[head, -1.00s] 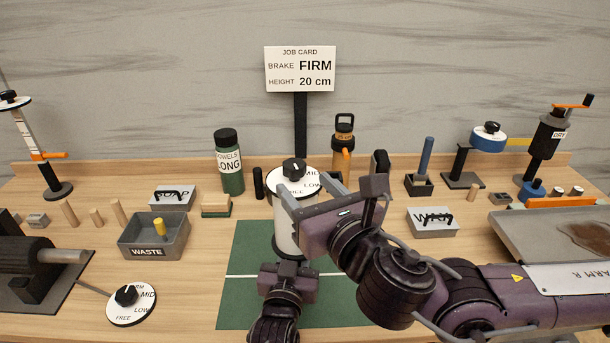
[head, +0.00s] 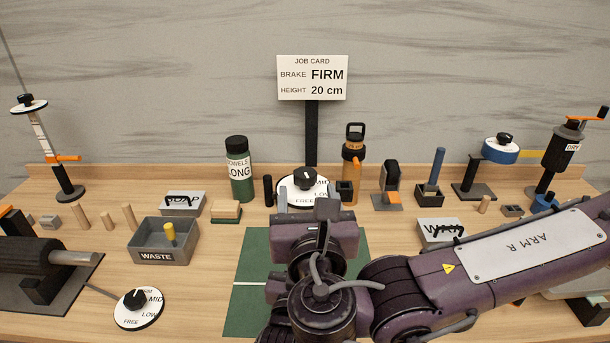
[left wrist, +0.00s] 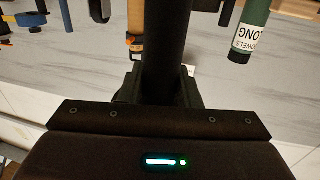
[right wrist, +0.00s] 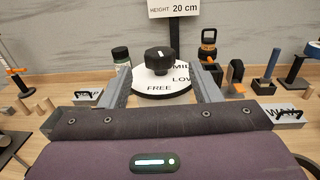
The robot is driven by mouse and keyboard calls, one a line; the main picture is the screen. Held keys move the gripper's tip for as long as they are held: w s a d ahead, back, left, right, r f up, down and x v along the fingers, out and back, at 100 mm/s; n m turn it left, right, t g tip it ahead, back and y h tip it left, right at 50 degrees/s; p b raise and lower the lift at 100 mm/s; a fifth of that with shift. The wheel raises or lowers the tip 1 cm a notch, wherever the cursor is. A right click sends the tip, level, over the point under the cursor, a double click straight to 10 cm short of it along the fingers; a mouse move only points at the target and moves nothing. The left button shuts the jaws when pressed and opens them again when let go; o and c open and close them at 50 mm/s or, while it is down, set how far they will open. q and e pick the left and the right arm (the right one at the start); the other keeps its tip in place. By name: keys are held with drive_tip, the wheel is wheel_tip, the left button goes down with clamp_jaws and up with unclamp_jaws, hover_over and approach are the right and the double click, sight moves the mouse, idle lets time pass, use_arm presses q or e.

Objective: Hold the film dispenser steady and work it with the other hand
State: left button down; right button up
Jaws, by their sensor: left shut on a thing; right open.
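The film dispenser's white brake dial (head: 290,187) with its black knob (head: 304,177) stands at the back of the green mat, its body hidden behind my right arm. In the right wrist view the knob (right wrist: 158,60) sits between and ahead of my open right fingers, with FREE and LOW readable on the dial (right wrist: 140,82). My right gripper (head: 305,203) faces the dial and shows no hold on it. In the left wrist view my left gripper (left wrist: 165,90) is shut on a dark upright column (left wrist: 165,45). In the head view the left gripper is hidden.
The job card (head: 312,78) reads brake FIRM, height 20 cm. A green towels canister (head: 239,180) and an orange bottle (head: 352,175) stand behind. A waste bin (head: 164,250) and another dial (head: 138,308) lie left. Bare table shows around the mat (head: 250,270).

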sight(311, 182)
drive_tip(key=w, duration=0.6)
drive_tip(key=shift+w+a, duration=0.2)
drive_tip(key=shift+a, duration=0.05)
drive_tip(key=c, duration=1)
drive_tip(key=shift+o, duration=0.2)
drive_tip(key=shift+d+n+y, duration=0.1)
drive_tip(key=shift+n+y, duration=0.4)
drive_tip(key=shift+y, duration=0.3)
drive_tip(key=shift+n+g+y, duration=0.55)
drive_tip(key=shift+n+y, duration=0.4)
drive_tip(key=shift+y, duration=0.45)
drive_tip(key=shift+n+g+y, duration=0.55)
drive_tip(key=shift+n+y, duration=0.4)
drive_tip(key=shift+y, duration=0.45)
drive_tip(key=o, duration=1)
drive_tip(key=shift+c, duration=0.2)
